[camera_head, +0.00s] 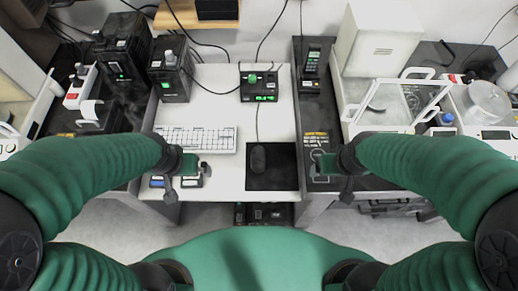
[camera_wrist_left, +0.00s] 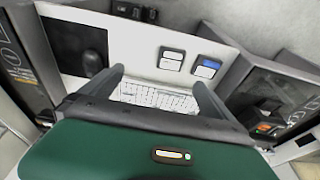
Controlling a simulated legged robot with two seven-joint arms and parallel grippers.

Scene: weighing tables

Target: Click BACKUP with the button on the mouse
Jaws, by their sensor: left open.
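A dark mouse (camera_head: 258,159) lies on a black mouse pad (camera_head: 270,182) at the right part of the white desk. In the left wrist view the mouse (camera_wrist_left: 92,62) and pad (camera_wrist_left: 72,38) show at upper left. Two small square button units (camera_head: 157,182) sit at the desk's front left; one has a blue face (camera_wrist_left: 208,67), the other a pale face (camera_wrist_left: 171,59). No BACKUP label is readable. My left gripper (camera_head: 187,181) is open and empty above the desk's front left, left of the mouse. My right gripper (camera_head: 333,178) is right of the pad; its jaws are unclear.
A white keyboard (camera_head: 196,139) lies left of the mouse. A black box with a green knob and display (camera_head: 259,87) stands behind the mouse, with a cable between them. A black unit (camera_head: 171,80) stands at back left. A glass-fronted case (camera_head: 398,101) stands at right.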

